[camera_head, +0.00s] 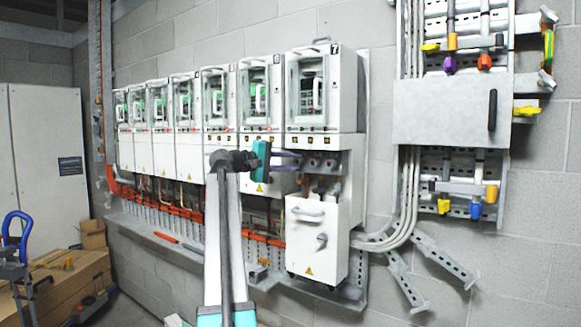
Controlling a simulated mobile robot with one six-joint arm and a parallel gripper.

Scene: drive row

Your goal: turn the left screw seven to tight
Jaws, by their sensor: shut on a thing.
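The drive marked 7 (312,90) is the nearest cabinet at the right end of the row. Below its window and row of small buttons, an open grey bay (330,166) shows dark terminals and cables. My gripper (299,160) comes in from the left, with its fingers at the left side of this bay. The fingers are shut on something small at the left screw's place. The screw itself is hidden by the fingers and too small to make out. How tight it is cannot be seen.
A lower white box (318,238) with handles hangs under the bay. More drives (187,110) line the wall to the left. Grey cables and a grey panel (448,110) are to the right. Cardboard boxes (70,285) and a blue-handled trolley (15,240) stand at the lower left.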

